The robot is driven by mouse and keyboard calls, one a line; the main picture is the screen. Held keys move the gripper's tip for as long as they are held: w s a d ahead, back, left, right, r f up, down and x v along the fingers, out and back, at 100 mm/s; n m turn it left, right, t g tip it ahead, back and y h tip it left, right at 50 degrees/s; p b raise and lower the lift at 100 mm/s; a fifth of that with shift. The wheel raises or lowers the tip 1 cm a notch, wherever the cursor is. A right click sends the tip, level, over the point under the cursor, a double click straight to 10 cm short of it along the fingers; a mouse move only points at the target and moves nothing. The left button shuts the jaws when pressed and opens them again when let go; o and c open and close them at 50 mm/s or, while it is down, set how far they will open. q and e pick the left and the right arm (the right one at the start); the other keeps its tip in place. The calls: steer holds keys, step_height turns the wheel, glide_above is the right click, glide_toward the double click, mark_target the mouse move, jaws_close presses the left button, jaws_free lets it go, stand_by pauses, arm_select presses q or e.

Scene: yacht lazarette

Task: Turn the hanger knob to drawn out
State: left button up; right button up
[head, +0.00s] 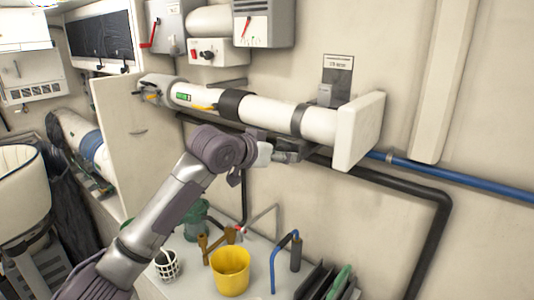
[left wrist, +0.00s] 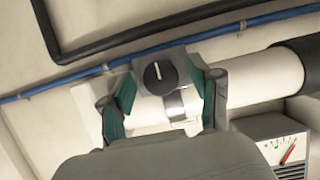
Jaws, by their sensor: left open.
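The hanger knob (left wrist: 158,76) is a round black dial with a white pointer line on a grey box, seen in the left wrist view. Its pointer aims nearly straight up in that picture, tilted slightly left. My left gripper (head: 288,150) is under the white tube (head: 318,126) in the head view. In the left wrist view, its open green-padded fingers (left wrist: 161,88) stand on either side of the knob's box, with no clear contact visible. A metal strap (left wrist: 176,103) lies beside the box. I cannot make out the knob in the head view. My right gripper is not in view.
A blue pipe (head: 455,182) and a black hose (head: 437,205) run along the wall near the gripper. A cabinet door (head: 135,140) stands at left; a gauge box (head: 262,25) hangs above.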

arm_select(q)
steer(key=v, duration=1.1)
steer(key=shift+s, duration=0.15)
steer(key=shift+a+f, duration=0.1)
